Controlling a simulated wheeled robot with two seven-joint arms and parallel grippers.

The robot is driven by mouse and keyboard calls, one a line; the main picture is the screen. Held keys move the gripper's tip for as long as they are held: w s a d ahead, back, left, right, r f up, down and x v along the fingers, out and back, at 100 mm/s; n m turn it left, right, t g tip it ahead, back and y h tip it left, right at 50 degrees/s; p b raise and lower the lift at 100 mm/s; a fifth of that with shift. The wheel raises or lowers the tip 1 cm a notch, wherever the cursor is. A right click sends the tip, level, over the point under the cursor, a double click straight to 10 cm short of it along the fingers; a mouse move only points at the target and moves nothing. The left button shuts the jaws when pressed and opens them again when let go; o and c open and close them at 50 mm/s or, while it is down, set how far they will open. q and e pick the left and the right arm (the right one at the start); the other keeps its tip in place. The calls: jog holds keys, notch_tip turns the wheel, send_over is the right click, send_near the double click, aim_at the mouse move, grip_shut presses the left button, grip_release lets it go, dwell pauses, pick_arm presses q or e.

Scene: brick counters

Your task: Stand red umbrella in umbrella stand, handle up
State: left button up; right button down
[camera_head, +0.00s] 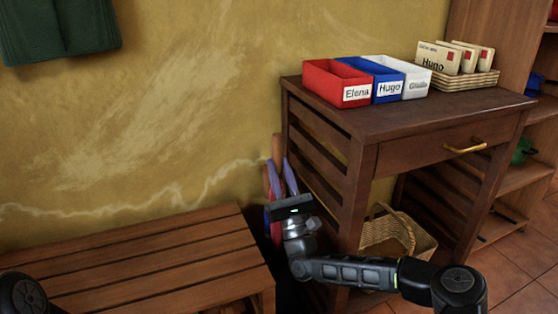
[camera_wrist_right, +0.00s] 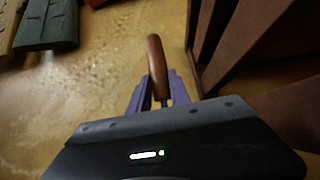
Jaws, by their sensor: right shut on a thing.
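My right gripper (camera_head: 281,178) has purple fingers and is between the bench and the desk, near the wall. It is shut on the umbrella, whose brown wooden handle (camera_head: 277,148) rises above the fingers. Red cloth of the red umbrella (camera_head: 276,234) shows below, beside my gripper. The lower end of the umbrella is hidden. I cannot make out an umbrella stand in either view. My left gripper is out of view.
A slatted wooden bench (camera_head: 150,262) is at the left. A dark wooden desk (camera_head: 420,122) at the right carries a red box (camera_head: 322,88), a blue box (camera_head: 384,72), a white box and a letter rack. A wicker basket (camera_head: 388,236) sits beneath it.

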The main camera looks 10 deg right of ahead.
jog(key=shift+f, duration=2.1)
jog(key=c, duration=1.1)
grip_release()
jog(key=shift+f, duration=0.1)
jog(key=shift+p+v, duration=0.65)
jog(key=shift+v, duration=3.25)
